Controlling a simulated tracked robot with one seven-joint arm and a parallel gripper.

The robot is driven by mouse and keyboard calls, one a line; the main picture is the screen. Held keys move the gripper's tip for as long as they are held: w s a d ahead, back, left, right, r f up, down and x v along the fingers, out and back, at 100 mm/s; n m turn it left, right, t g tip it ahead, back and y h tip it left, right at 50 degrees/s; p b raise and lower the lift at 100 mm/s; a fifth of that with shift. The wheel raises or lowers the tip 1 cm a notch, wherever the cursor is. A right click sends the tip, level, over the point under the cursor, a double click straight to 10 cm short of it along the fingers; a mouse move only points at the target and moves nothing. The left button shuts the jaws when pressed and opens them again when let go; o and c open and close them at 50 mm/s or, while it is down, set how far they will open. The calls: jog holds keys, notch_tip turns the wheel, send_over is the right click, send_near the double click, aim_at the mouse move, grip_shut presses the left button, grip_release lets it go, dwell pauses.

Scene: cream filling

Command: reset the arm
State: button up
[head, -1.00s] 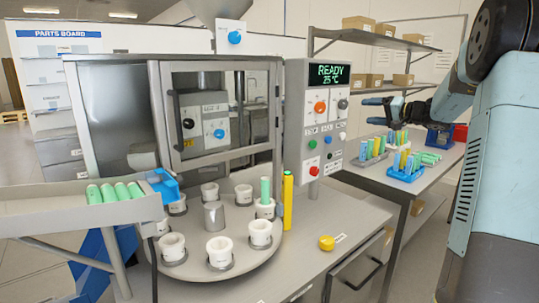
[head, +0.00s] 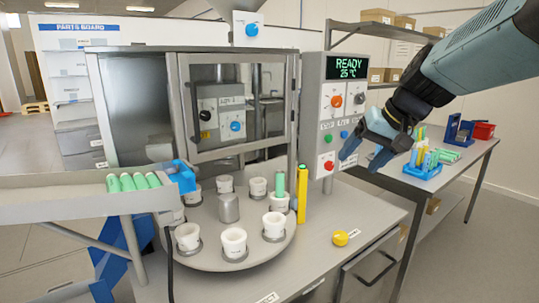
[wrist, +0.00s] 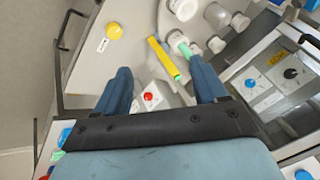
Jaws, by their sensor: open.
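My gripper (head: 366,160) hangs in the air in front of the side table, right of the control panel, with its blue fingers apart and nothing between them. The wrist view also shows my gripper (wrist: 162,90), with the fingers spread at left and right and the panel's red button seen between them. My arm reaches in from the upper right of the head view. The control panel (head: 347,115) reads READY 25 °C.
The turntable (head: 210,257) carries several white cups, one with a green tube (head: 280,184). A yellow post (head: 302,194) stands beside it. A yellow button (head: 340,238) sits on the bench. A chute (head: 75,205) holds green tubes. Racks with tubes (head: 424,170) stand on the side table.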

jog(key=s+d+f+h, duration=0.1)
jog(key=s+f+h, duration=0.1)
jog(key=s, duration=0.4)
jog(key=s+d+f+h, duration=0.2)
jog(key=s, duration=0.5)
jog(key=shift+s+d+f+n+t, duration=0.15)
jog(key=shift+s+f+n+t, duration=0.05)
jog(key=shift+f+n+t, duration=0.2)
dwell(0.8)
